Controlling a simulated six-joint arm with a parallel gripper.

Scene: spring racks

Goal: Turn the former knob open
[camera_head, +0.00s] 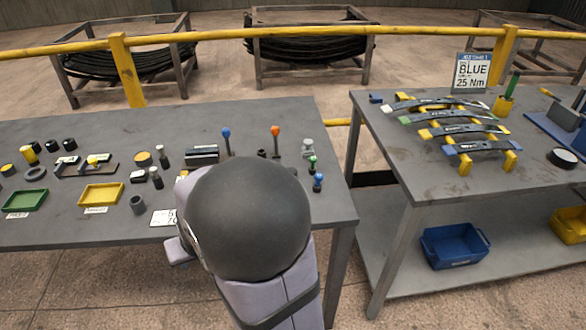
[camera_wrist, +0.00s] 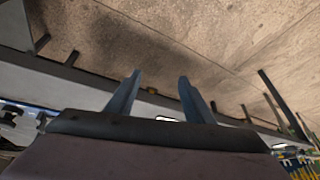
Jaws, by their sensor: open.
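My gripper (camera_wrist: 159,77) shows in the wrist view as two blue-grey fingers held apart, with nothing between them. Beyond the fingers are bare floor and a table edge. In the head view my dark rounded arm joint covers the front right of the left table, and the fingers are hidden. I cannot pick out the former knob for sure. A blue fixture (camera_head: 552,132) with a dark upright part stands at the right edge of the right table, cut off by the frame. A black round piece (camera_head: 562,158) lies in front of it. My gripper is well away from both.
The left table (camera_head: 62,134) holds small parts, a green tray (camera_head: 26,200), a yellow tray (camera_head: 101,194) and upright coloured-top tools. The right table (camera_head: 398,170) bears curved leaf springs (camera_head: 455,129) on yellow supports and a BLUE 25 Nm sign (camera_head: 471,72). A yellow rail runs behind.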

